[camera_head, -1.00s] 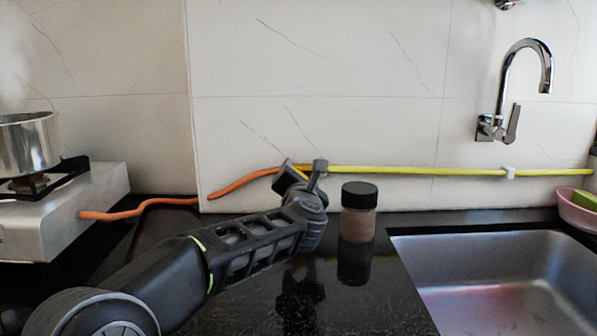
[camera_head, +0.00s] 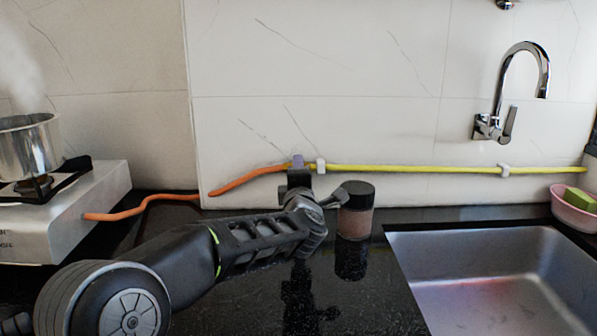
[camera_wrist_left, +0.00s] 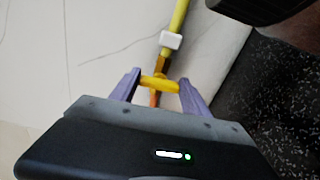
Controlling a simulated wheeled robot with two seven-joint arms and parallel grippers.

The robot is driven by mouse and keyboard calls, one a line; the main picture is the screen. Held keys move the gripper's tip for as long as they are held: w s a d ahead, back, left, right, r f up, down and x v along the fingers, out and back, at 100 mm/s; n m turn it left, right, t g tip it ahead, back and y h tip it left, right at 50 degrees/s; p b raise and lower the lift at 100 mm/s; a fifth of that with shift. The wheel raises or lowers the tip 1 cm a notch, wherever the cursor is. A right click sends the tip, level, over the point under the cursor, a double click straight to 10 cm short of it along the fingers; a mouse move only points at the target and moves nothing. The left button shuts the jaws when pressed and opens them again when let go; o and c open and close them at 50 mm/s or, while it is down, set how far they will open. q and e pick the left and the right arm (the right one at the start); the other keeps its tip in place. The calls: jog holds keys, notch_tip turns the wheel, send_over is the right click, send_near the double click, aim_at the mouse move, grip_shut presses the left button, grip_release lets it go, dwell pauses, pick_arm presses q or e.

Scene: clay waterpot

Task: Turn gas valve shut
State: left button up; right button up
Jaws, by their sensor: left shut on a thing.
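A gas line runs along the tiled wall, with a yellow pipe (camera_head: 430,169) on the right and an orange hose (camera_head: 245,182) on the left. It also shows in the left wrist view (camera_wrist_left: 179,18). The valve, between pipe and hose, has a brass body and a yellow handle (camera_wrist_left: 160,84). The handle lies crosswise to the pipe. My left gripper (camera_head: 297,162) is at the valve, its purple fingers (camera_wrist_left: 158,88) shut on the yellow handle. In the head view the gripper hides the valve. My right gripper is not in view.
A dark-lidded jar (camera_head: 356,212) stands close to the right of my left wrist. A stove (camera_head: 75,215) with a steaming pot (camera_head: 30,143) is at left. A sink (camera_head: 480,270) and faucet (camera_head: 530,60) are at right, with a pink bowl (camera_head: 572,214) beyond.

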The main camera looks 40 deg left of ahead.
pick_arm(q)
jog(key=shift+m, duration=0.4)
jog(key=o, duration=1.4)
jog(key=v, duration=0.7)
jog(key=shift+s+d+p, duration=0.2)
jog(key=shift+s+p, duration=0.05)
jog(key=shift+p, duration=0.15)
